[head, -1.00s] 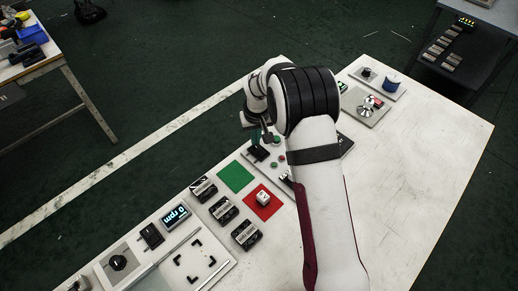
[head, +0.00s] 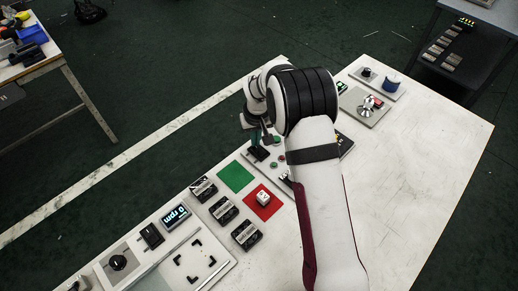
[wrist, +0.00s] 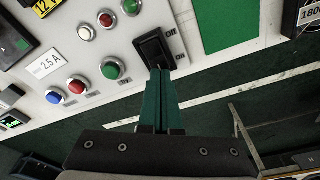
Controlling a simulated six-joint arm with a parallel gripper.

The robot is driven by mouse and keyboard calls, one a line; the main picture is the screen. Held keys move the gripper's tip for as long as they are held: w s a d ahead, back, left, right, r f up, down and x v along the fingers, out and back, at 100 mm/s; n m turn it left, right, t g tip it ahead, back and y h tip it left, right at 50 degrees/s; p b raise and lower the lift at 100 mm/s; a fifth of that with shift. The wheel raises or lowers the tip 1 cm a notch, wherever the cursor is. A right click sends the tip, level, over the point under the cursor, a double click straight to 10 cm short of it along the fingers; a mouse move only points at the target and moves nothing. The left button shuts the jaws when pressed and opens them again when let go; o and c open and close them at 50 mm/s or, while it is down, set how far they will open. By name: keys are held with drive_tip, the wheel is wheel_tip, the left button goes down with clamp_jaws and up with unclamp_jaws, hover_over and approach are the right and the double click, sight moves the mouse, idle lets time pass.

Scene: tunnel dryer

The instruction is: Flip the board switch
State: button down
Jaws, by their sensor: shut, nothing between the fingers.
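The board switch is a black rocker (wrist: 151,46) on a light grey panel, with "Off" printed by its upper end and "On" by its lower end in the wrist view. My gripper (wrist: 161,74) is shut and empty, its two green fingers side by side. The fingertips overlap the lower, On end of the switch; I cannot tell if they press on it. In the head view my gripper (head: 257,148) points down at the panel, and my arm hides part of the board.
Red, green, white and blue buttons or lamps (wrist: 110,70) sit left of the switch. A green square (head: 236,176) and a red square with a white cube (head: 263,198) lie nearby.

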sight(256, 148)
drive_tip(key=shift+f, duration=0.65)
drive_tip(key=shift+r, duration=3.55)
drive_tip(key=s+d+r+m, duration=0.2)
drive_tip(key=s+d+r, duration=0.1)
drive_tip(key=s+r, duration=0.25)
drive_tip(key=s+d+r+m, duration=0.1)
drive_tip(key=s+d+r, duration=0.2)
drive_tip(key=s+r, duration=0.3)
drive_tip(key=s+d+m+g+y, duration=0.1)
drive_tip(key=s+m, duration=0.4)
drive_tip(key=s, duration=1.9)
drive_tip(key=shift+s+d+r+m+g, duration=0.35)
drive_tip(key=shift+d+g, duration=0.15)
drive_tip(key=shift+d, duration=0.15)
